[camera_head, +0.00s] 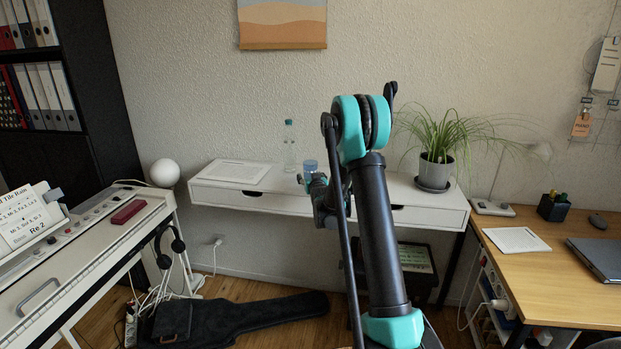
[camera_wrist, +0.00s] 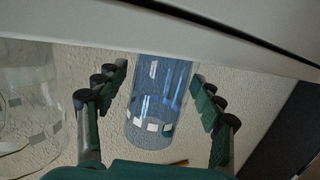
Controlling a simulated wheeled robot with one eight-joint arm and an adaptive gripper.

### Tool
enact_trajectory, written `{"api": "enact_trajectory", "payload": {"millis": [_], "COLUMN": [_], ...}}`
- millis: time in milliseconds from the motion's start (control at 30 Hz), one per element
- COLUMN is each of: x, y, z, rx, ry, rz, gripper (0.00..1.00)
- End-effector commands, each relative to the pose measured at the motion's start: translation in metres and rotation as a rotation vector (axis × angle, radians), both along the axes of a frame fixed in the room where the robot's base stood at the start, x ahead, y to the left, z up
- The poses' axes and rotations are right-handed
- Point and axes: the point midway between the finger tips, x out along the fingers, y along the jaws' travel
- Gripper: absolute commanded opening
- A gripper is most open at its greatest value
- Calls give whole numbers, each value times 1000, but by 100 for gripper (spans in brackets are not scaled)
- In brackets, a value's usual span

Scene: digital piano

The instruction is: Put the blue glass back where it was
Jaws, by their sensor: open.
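The blue glass (camera_head: 310,166) is on the white wall desk (camera_head: 268,204), right of a clear bottle; its lower part is hidden behind my gripper (camera_head: 316,187). In the wrist view the blue glass (camera_wrist: 160,100) lies between the two fingers of my gripper (camera_wrist: 159,77). The fingers are spread, one on each side of the glass, with a visible gap on both sides. The glass looks empty and see-through. The wrist picture appears turned over, so the desk edge (camera_wrist: 150,30) is at its top.
The clear bottle (camera_head: 290,150) stands close by on the left; it also shows in the wrist view (camera_wrist: 30,100). A paper sheet (camera_head: 232,172) lies farther left on the desk. A potted plant (camera_head: 435,170) stands at the right. My arm hides the desk's middle.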

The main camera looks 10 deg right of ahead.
Motion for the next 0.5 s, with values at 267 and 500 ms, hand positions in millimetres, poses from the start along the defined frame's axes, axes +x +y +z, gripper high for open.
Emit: {"api": "enact_trajectory", "payload": {"millis": [267,500], "x": [-7,-52], "y": [0,-2], "z": [4,11], "rx": [0,0], "ry": [0,0], "rz": [0,0], "gripper": [68,68]}}
